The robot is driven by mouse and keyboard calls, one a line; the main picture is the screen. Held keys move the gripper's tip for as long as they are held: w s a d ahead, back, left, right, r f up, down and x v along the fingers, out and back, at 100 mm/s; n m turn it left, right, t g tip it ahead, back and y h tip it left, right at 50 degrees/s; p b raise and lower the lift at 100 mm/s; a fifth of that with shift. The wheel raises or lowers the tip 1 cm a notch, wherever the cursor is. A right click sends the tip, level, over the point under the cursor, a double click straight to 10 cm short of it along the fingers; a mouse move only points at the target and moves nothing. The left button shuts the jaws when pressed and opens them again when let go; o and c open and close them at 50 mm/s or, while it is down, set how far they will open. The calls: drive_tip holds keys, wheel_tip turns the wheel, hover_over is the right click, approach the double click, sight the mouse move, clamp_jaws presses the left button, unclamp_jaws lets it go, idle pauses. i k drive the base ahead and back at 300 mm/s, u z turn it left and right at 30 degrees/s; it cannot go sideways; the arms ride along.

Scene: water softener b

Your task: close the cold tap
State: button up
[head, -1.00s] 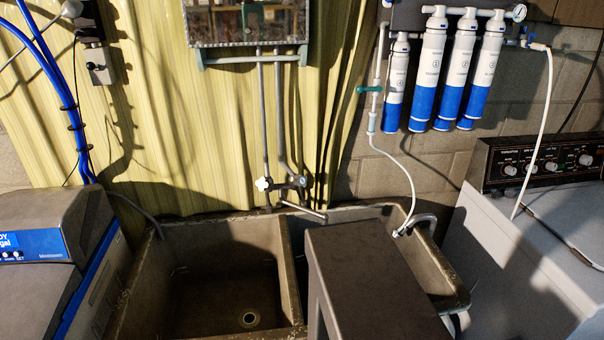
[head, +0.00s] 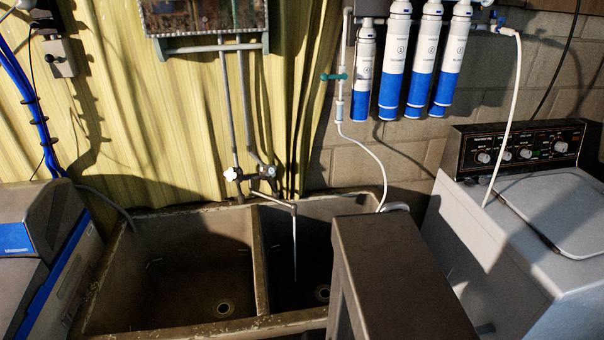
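The mixer faucet (head: 252,184) is on the wall above the twin sink. Its left handle is a white knob (head: 231,174). Its right handle (head: 271,172) looks dark with a bluish-white face. I cannot tell for certain which handle is the cold tap. The spout (head: 285,204) points right over the right basin. A thin stream of water (head: 294,248) falls from its end into that basin. My gripper is not in view.
The twin sink (head: 258,270) lies below. A dark box-shaped surface (head: 400,265) stands in front of the right basin, hiding part of it. A washing machine (head: 500,250) is right, a grey-and-blue appliance (head: 40,245) left. Filter cylinders (head: 393,65) and a white hose (head: 370,155) hang above right.

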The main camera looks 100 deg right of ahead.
sight(269, 170)
drive_tip(key=z, duration=0.2)
drive_tip(key=k, duration=1.2)
drive_tip(key=u, duration=0.25)
